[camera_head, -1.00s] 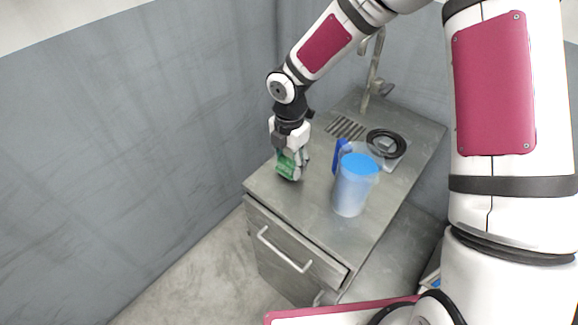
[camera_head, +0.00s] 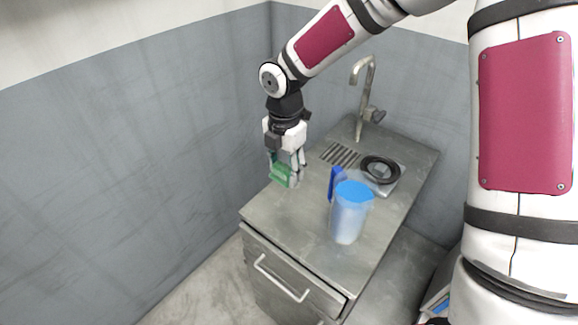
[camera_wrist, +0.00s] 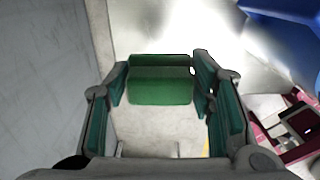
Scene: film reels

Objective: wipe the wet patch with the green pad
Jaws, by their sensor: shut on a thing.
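The green pad (camera_head: 280,175) is held in my gripper (camera_head: 287,180) over the left edge of the steel counter (camera_head: 280,220). In the wrist view the pad (camera_wrist: 160,85) lies between the two fingers of my gripper (camera_wrist: 160,100), which are shut on it. The pad looks a little above the counter; I cannot tell the exact gap. I cannot make out the wet patch for certain. A bright, glossy area shows on the right of the wrist view, but it may be glare.
A translucent pitcher with a blue lid (camera_head: 350,210) stands on the counter to the right of my gripper. A black ring (camera_head: 381,169) lies by the sink behind it, below the tap (camera_head: 361,95). A drawer handle (camera_head: 280,279) is on the front. The wall is close on the left.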

